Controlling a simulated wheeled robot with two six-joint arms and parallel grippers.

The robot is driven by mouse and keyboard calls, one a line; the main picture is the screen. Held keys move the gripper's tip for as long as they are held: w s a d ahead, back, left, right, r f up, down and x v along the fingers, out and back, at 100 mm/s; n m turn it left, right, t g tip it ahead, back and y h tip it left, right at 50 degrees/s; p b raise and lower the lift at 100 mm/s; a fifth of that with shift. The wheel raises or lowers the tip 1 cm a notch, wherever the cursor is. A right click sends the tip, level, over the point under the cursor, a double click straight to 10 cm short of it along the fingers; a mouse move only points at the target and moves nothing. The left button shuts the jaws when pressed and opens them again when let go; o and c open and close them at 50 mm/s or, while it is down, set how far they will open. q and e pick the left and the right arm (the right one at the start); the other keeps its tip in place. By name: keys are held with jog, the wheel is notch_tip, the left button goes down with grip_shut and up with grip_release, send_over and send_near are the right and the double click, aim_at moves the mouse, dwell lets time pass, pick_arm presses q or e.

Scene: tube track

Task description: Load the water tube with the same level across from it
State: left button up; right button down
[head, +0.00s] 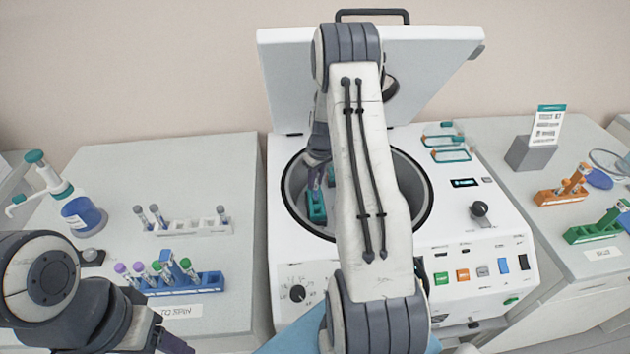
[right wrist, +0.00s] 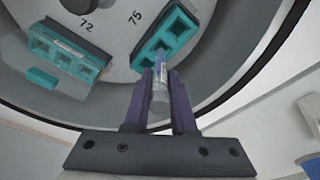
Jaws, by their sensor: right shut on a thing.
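My right gripper (right wrist: 161,80) is shut on a tube (right wrist: 160,98) with a greyish cap end. The tube points at a teal bucket (right wrist: 168,38) beside the number 75 in the centrifuge rotor; I cannot tell how far its tip is inside. In the head view my right gripper (head: 316,177) is down in the bowl over a teal bucket (head: 316,208), mostly hidden by my arm. A white rack (head: 195,228) on the left bench holds several grey-capped tubes. A blue rack (head: 185,285) before it holds purple- and green-capped tubes. My left gripper (head: 172,342) is only partly visible at the bottom left.
The centrifuge lid (head: 285,80) stands open behind the bowl. Another teal bucket (right wrist: 65,52) sits by the number 72. An orange rack (head: 562,196) and a green rack (head: 595,230) stand on the right bench.

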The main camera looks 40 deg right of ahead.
aim_at(314, 198)
jog(key=shift+f, duration=0.35)
jog(key=shift+f+b, duration=0.4)
jog(key=shift+b, duration=0.2)
jog(key=shift+f, duration=0.15)
dwell(0.3)
jog(key=shift+f+b, duration=1.4)
jog(key=shift+f, duration=0.1)
jog(key=c, duration=0.7)
grip_release()
jog(key=shift+o, duration=0.2)
